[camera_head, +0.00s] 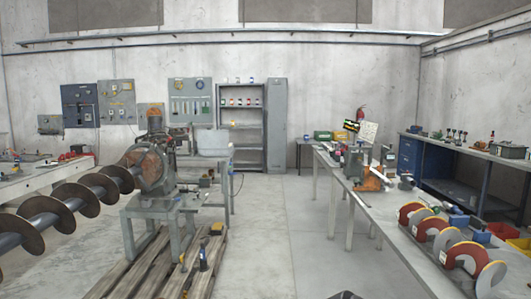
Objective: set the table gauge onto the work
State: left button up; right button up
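The work appears to be the large grey auger (72,207) on the left, a long shaft with brown-edged spiral flights. Its right end meets the round rusty face of the positioner (150,172), which stands on a grey steel stand (150,208). I cannot tell which object is the table gauge; small tools on the stand and on the right table are too small to identify. Neither gripper shows clearly. A small dark shape at the bottom edge cannot be identified.
A wooden pallet (125,275) lies under the stand, with a dark bottle-like item (203,258) on it. A long grey table (385,222) on the right carries red-and-yellow auger sections (468,257) and an orange fixture (371,180). The concrete floor (275,225) between is clear.

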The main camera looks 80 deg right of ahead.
aim_at(386, 156)
jog(key=z, duration=3.45)
jog(key=i+l+z, duration=0.45)
jog(key=l+z, duration=0.15)
jog(key=i+l+z, duration=0.25)
jog(key=z, duration=0.2)
jog(key=i+l+z, duration=0.2)
jog(key=i+z, duration=0.15)
jog(key=z, duration=0.15)
jog(key=i+l+z, duration=0.15)
jog(key=i+z, duration=0.55)
jog(key=i, duration=0.25)
jog(key=i+l+u, duration=0.15)
jog(key=i, duration=1.05)
